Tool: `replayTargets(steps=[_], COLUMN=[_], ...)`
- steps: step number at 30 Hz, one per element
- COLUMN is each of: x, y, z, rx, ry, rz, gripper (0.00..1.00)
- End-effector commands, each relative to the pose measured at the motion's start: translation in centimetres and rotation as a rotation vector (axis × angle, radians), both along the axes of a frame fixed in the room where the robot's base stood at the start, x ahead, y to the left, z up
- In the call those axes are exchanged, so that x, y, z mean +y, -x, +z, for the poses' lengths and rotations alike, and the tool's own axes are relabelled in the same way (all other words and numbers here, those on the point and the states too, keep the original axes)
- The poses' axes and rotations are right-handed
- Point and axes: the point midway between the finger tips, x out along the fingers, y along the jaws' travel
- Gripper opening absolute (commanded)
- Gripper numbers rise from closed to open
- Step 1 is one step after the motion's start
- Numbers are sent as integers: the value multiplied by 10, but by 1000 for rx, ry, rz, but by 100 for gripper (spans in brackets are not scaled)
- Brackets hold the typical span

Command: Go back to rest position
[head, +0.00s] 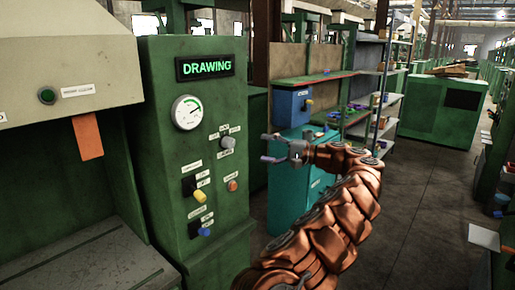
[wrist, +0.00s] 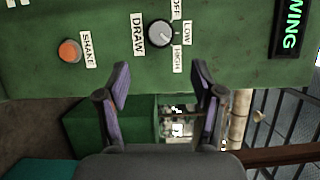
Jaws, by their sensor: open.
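My gripper (head: 277,147) is open and empty in the head view, raised in front of the right side of the green control panel (head: 165,90). In the wrist view its two fingers (wrist: 160,95) are spread apart with nothing between them. Beyond them the panel face (wrist: 105,30) shows sideways, with a grey knob (wrist: 161,33) labelled DRAW, LOW and HIGH, and an orange SHAKE button (wrist: 69,50). The lit display (head: 206,67) reads DRAWING. The fingers appear apart from the knob. My copper-coloured arm reaches up from the bottom of the head view.
The panel also carries a gauge (head: 187,112), a yellow-black switch (head: 194,188) and a blue switch (head: 201,228). A teal cabinet (head: 290,190) stands behind my gripper. Shelves (head: 385,105) and a green cabinet (head: 440,105) are further back. Open floor (head: 425,210) lies to the right.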

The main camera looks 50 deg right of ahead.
Motion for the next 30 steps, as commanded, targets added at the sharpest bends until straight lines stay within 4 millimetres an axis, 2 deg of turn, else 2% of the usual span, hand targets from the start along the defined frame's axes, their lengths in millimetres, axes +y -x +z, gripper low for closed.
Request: replayTargets(steps=[17,20,23,26,30], x=[0,8,34,78,158], y=[0,-5,-23,-48,-77], z=[0,3,11,25,43], rx=[0,0,4,16,51], ry=[0,-1,-1,5,34], rz=[1,19,81,175,334], gripper=[67,67,67,67,67])
